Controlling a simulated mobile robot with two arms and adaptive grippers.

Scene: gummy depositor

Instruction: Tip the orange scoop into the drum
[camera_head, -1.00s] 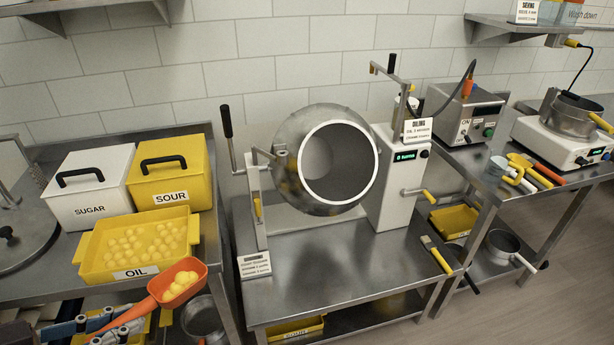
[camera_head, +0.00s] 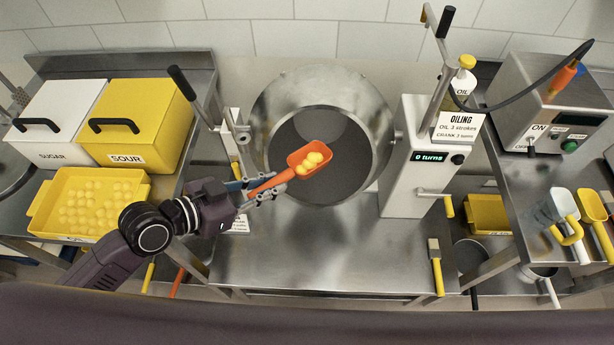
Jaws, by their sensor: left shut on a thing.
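The orange scoop (camera_head: 297,168) holds several yellow gummies (camera_head: 313,161) and looks roughly level. My left gripper (camera_head: 262,190) is shut on its handle. The scoop's bowl shows in front of the dark round mouth of the steel drum (camera_head: 266,108); I cannot tell whether it is inside the rim. The drum's mouth faces me, and its lower left edge is partly hidden by the scoop and gripper. My right gripper is not in view.
A yellow tray (camera_head: 38,208) of gummies and the SUGAR (camera_head: 62,108) and SOUR (camera_head: 150,112) boxes stand at left. A white control post (camera_head: 408,150) reading 0 turns is right of the drum. The steel table (camera_head: 310,255) below is mostly clear; a brush (camera_head: 436,268) lies at its right edge.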

